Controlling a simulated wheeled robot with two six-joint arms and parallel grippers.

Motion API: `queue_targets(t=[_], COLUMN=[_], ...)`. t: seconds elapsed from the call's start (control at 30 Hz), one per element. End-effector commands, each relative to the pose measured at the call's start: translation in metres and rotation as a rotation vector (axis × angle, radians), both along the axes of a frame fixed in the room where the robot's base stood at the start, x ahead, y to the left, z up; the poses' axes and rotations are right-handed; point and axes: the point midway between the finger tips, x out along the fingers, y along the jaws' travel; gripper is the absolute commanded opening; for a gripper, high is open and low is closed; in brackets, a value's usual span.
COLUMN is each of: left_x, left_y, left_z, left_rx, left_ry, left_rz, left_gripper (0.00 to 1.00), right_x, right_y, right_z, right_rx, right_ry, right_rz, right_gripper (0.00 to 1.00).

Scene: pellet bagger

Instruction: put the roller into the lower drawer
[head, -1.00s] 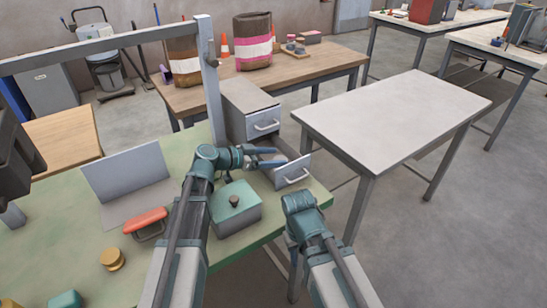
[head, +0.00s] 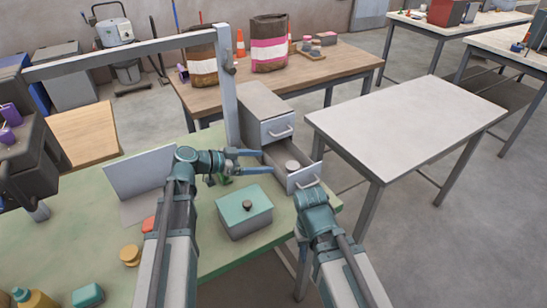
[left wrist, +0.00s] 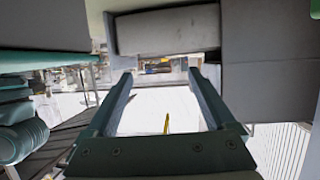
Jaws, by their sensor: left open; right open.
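The roller looks to be the short grey cylinder (head: 292,166) standing inside the open lower drawer (head: 302,176), just behind its front panel. My left gripper (head: 264,161) is open and empty, its two blue fingers pointing right beside the drawer, with the cylinder a little beyond their tips. In the left wrist view, the open fingers (left wrist: 160,100) have nothing between them that they touch. My right gripper (head: 315,197) is in front of the drawer, close to its handle; its fingers are hidden behind the wrist.
The closed upper drawer (head: 278,129) is above in the grey cabinet (head: 258,100). A teal-lidded box (head: 244,211) stands on the green bench (head: 210,262) in front of my left gripper. A metal post (head: 229,105) rises behind it. A bare table (head: 405,125) is at right.

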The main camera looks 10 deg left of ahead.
Motion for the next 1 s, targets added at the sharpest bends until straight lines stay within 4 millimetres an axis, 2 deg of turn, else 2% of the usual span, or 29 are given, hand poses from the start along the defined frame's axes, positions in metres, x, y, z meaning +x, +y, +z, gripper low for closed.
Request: queue_targets(t=[0.1, 0.23, 0.77, 1.0], left_x=[-0.006, -0.009, -0.01, -0.01], left_y=[0.011, 0.017, 0.018, 0.018], left_z=[0.006, 0.008, 0.01, 0.052], left_rx=[-0.001, -0.001, -0.001, -0.001], left_ry=[-0.001, -0.001, -0.001, 0.0], left_rz=[0.001, 0.001, 0.001, 0.001], left_gripper=[0.89, 0.89, 0.89, 0.89], right_x=[0.0, 0.0, 0.0, 0.0], right_y=[0.0, 0.0, 0.0, 0.0], right_z=[0.006, 0.008, 0.01, 0.052], right_rx=[0.0, 0.0, 0.0, 0.0], right_ry=[0.0, 0.0, 0.0, 0.0], right_rz=[0.0, 0.0, 0.0, 0.0], right_gripper=[0.42, 0.42, 0.42, 0.42])
